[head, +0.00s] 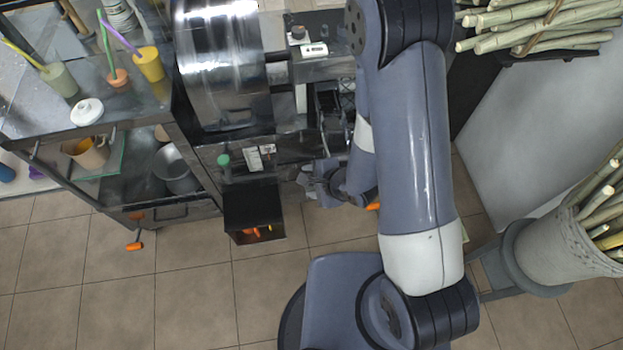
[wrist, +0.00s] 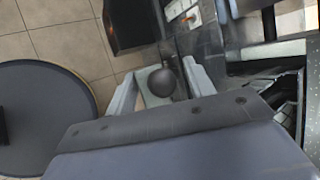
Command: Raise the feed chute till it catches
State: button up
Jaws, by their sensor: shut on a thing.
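My gripper (head: 323,184) is at the front of the press (head: 228,75), low and right of its drum. In the wrist view my gripper's two pale fingers (wrist: 163,74) are on either side of a dark round knob (wrist: 161,84), and they are shut on it. A dark tray-like part with a metal edge (head: 333,104) shows beside my arm in the head view; it may be the feed chute. My arm hides much of that area, and I cannot tell the chute's angle or whether a catch holds it.
A green button (head: 223,160) and a dark box with an orange glow (head: 253,213) are left of my gripper. A shelf with cups (head: 150,65) stands at the left. Cane bundles (head: 540,28) and a cane basket (head: 560,240) are at the right. Tiled floor lies in front.

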jog(key=p+v, duration=0.1)
jog(key=v, duration=0.9)
jog(key=shift+r+p, duration=0.2)
jog(key=shift+p, duration=0.2)
jog(key=shift+s+d, duration=0.1)
jog(key=shift+d, duration=0.05)
jog(key=shift+b+x, duration=1)
jog(key=shift+x, duration=4.55)
jog(key=shift+d, duration=0.1)
